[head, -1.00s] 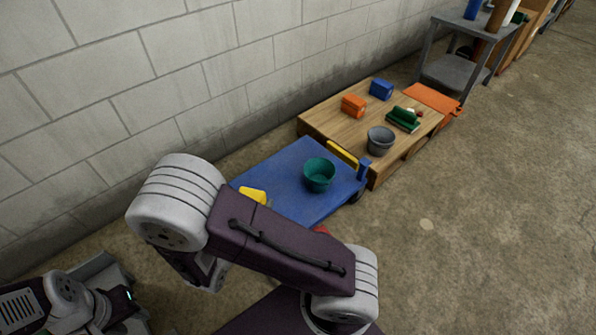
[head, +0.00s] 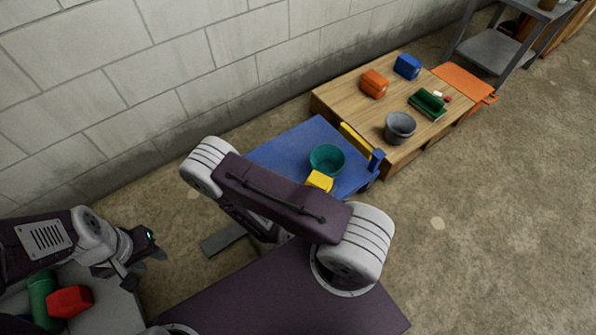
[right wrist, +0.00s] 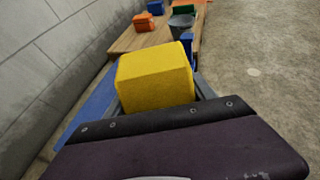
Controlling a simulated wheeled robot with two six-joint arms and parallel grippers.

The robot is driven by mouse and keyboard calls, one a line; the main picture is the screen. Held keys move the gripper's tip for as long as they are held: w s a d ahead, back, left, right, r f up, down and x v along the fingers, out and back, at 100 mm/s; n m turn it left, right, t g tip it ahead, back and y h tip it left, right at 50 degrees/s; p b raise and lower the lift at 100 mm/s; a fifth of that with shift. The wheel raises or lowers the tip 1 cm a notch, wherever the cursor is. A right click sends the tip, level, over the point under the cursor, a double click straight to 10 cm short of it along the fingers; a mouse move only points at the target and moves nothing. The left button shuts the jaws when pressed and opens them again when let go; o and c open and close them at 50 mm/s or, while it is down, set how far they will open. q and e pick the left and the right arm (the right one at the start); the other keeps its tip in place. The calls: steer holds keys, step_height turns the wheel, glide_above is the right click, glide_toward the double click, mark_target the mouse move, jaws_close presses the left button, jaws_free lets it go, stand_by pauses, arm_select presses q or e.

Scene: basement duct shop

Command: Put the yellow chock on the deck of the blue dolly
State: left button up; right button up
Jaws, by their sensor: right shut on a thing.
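The yellow chock (head: 320,181) shows beyond my right arm in the head view, over the near edge of the blue dolly (head: 285,146). My right gripper (right wrist: 158,90) is shut on the chock, which fills the middle of the right wrist view (right wrist: 155,77). In the head view that gripper is hidden behind its own arm. I cannot tell how high the chock is above the deck. A teal bowl (head: 327,158) stands on the deck, just behind the chock in the picture. My left gripper (head: 148,264) is open and empty at the lower left, away from the dolly.
A low wooden platform (head: 335,101) adjoins the dolly's far end, with orange and blue blocks, a grey bucket (head: 400,127) and a green item. A yellow bar (head: 355,140) edges the dolly. A grey tray (head: 100,303) holds red and green things. The block wall runs behind.

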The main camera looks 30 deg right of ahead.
steer(key=w+a+f+b, duration=0.3)
steer(key=w+f+b, duration=0.6)
steer(key=w+f, duration=0.2)
steer(key=shift+a+b, duration=0.3)
steer(key=shift+a, duration=0.05)
steer(key=o, duration=1.8)
steer(key=shift+f, duration=0.1)
